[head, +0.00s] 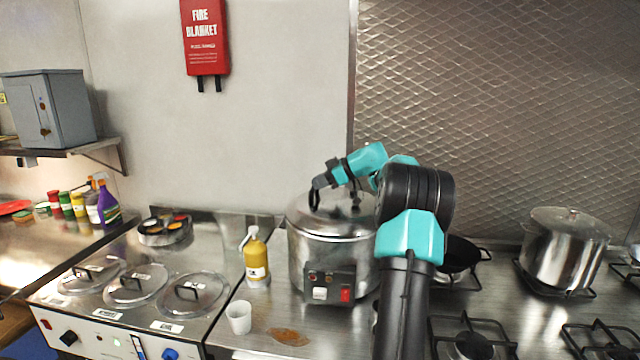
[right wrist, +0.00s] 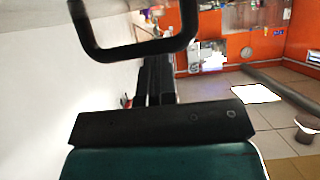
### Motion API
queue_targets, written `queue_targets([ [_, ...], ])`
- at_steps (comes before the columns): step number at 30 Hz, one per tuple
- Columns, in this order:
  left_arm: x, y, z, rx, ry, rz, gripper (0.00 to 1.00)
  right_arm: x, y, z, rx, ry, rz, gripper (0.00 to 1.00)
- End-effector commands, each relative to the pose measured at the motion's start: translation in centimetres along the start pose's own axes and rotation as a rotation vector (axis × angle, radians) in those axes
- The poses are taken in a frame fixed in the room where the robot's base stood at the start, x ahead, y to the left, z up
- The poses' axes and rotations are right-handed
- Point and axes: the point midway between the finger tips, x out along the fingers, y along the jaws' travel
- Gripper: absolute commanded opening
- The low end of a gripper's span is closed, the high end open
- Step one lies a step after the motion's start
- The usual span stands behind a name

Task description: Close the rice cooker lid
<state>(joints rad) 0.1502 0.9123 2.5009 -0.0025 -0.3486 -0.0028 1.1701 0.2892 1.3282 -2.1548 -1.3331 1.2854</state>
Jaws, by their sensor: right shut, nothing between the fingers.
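The rice cooker (head: 318,262) is a round steel pot with a dark control box and a red switch on its front, standing on the steel counter. Its steel lid (head: 338,222) lies over the top and looks down on the rim; any small gap is hard to tell. My right gripper (head: 316,196) is shut and empty, at the upper left of the lid; I cannot tell whether it touches. Its dark fingers (right wrist: 155,84) also show in the right wrist view. My right arm hides the cooker's right side. My left gripper is out of view.
A yellow bottle (head: 256,258) and a white cup (head: 239,317) stand left of the cooker. A brown spill (head: 288,337) lies in front. A black pan (head: 458,256) and a large steel pot (head: 566,250) are on the right. A dark loop (right wrist: 135,52) crosses the top of the wrist view.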

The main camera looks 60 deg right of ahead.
Motion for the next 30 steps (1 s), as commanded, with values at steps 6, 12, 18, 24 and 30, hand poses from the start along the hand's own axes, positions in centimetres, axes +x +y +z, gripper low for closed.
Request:
queue_targets([
  [6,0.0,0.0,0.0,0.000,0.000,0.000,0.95,-2.0,-0.1,-3.1,-0.013,0.006,0.005,0.00],
  [12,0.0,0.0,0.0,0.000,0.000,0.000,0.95,-6.1,-0.1,-3.5,-0.012,0.006,0.008,0.00],
  [18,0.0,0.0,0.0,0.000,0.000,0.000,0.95,-9.8,-0.1,-3.9,-0.011,0.007,0.008,0.00],
  [24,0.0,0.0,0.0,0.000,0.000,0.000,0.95,-11.8,-0.1,-4.2,-0.011,0.008,0.006,0.00],
  [30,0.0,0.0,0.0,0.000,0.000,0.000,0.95,-12.2,-0.2,-4.2,-0.011,0.008,0.005,0.00],
])
